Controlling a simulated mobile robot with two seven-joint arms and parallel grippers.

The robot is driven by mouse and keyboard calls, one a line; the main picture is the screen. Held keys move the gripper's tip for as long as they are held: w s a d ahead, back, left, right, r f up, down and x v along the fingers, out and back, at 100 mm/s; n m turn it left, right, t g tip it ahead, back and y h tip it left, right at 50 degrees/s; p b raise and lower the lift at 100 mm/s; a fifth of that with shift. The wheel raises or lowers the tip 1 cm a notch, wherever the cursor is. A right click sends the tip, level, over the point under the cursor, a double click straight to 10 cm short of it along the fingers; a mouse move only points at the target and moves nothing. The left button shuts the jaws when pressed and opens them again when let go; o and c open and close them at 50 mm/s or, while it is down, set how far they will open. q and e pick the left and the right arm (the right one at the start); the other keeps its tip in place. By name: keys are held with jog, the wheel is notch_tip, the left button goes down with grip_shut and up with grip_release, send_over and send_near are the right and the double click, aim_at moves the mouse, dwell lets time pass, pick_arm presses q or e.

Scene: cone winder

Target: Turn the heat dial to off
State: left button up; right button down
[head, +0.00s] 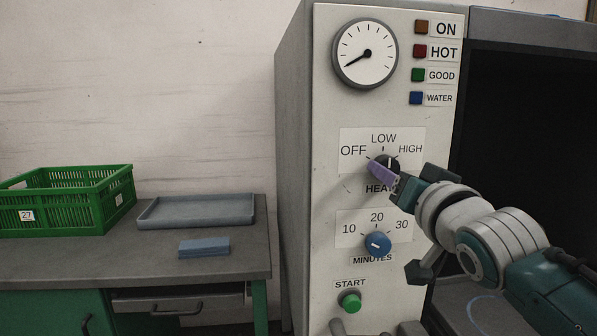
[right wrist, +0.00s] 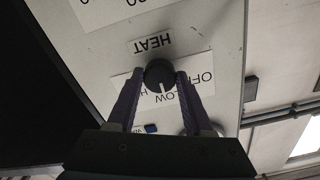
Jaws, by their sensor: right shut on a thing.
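The heat dial (head: 388,161) is a dark round knob on the pale machine panel, under the OFF, LOW and HIGH labels. Its white pointer mark points roughly at LOW. My right gripper (head: 383,173) has its purple fingers at the dial, partly covering it and the HEAT label. In the right wrist view, the dial (right wrist: 159,72) sits between the two fingertips of the gripper (right wrist: 158,77), which are shut on its sides. The labels appear upside down there. My left gripper is not in view.
Below the heat dial are a blue minutes dial (head: 378,243) and a green start button (head: 349,302). A gauge (head: 365,54) and several coloured lamps are above. At left, a table (head: 100,262) holds a green crate (head: 66,218), a grey tray (head: 197,224) and a blue block (head: 204,248).

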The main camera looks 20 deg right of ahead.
dwell(0.3)
jog(key=n+p, duration=0.1)
jog(key=n, duration=1)
jog(key=shift+d+n, duration=0.15)
jog(key=shift+n, duration=0.25)
dwell(0.4)
jog(key=shift+c, duration=1.5)
grip_release()
jog(key=shift+s, duration=0.1)
jog(key=v, duration=1)
